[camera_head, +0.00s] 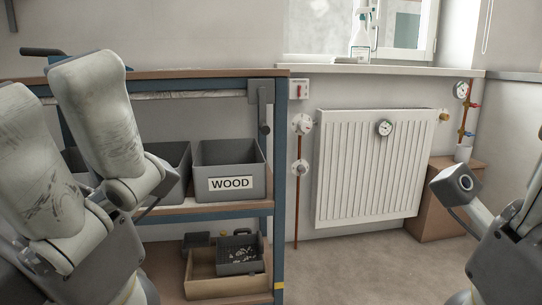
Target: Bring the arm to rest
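My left arm fills the left side of the head view, with its pale, scuffed links raised and bent in front of the workbench. Its gripper does not show. Part of my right arm reaches in at the lower right edge, in front of the floor and the brown box. I see no fingers on it, so its gripper does not show either. No object is seen held by either arm.
A blue-framed workbench (280,180) stands behind my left arm. Its shelf holds a grey bin marked WOOD (240,158); a wooden crate (200,289) sits below. A white radiator (350,170) is on the wall, a brown box (425,222) beside it. The middle floor (350,270) is clear.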

